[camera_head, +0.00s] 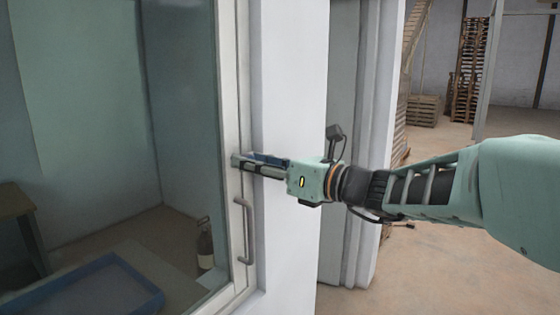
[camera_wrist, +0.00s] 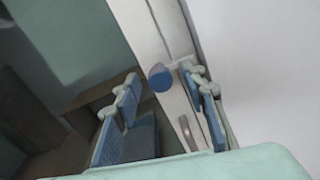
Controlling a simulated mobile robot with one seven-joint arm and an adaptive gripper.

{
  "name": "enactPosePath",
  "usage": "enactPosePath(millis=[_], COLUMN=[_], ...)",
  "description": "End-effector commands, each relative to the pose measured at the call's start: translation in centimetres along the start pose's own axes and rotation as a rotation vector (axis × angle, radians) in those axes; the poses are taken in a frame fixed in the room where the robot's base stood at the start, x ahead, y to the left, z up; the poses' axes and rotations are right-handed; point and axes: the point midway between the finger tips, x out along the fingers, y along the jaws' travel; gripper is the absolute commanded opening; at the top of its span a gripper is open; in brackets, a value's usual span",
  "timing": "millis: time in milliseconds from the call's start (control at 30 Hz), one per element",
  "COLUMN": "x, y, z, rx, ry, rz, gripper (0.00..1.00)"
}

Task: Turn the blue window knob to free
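The blue window knob (camera_wrist: 160,77) shows in the wrist view as a short, round knob on the pale window frame (camera_wrist: 148,35). My gripper (camera_wrist: 161,82) is open, with one blue-padded finger to the left of the knob and the other to its right. A gap shows between the knob and each finger. In the head view my gripper (camera_head: 240,161) reaches left to the window frame (camera_head: 232,100). The knob cannot be made out there, where the fingers cover that part of the frame.
A grey bar handle (camera_head: 244,230) is on the frame below my gripper; it also shows in the wrist view (camera_wrist: 187,133). Behind the glass are a blue tray (camera_head: 150,300), a bottle (camera_head: 205,245) and a wooden table (camera_head: 14,205). A white wall (camera_head: 290,80) stands right of the window.

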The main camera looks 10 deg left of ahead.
Motion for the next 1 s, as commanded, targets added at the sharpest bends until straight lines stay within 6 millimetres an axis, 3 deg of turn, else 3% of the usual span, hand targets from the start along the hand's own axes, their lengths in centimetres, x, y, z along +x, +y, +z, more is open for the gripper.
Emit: enactPosePath(millis=[233,600,1000], x=[0.01,0.01,0.01], y=[0.03,0.01,-0.01], z=[0.01,0.00,-0.34], rx=[0.000,0.000,-0.081], ry=[0.000,0.000,-0.004], rz=[0.000,0.000,0.001], gripper=[0.39,0.00,0.00])
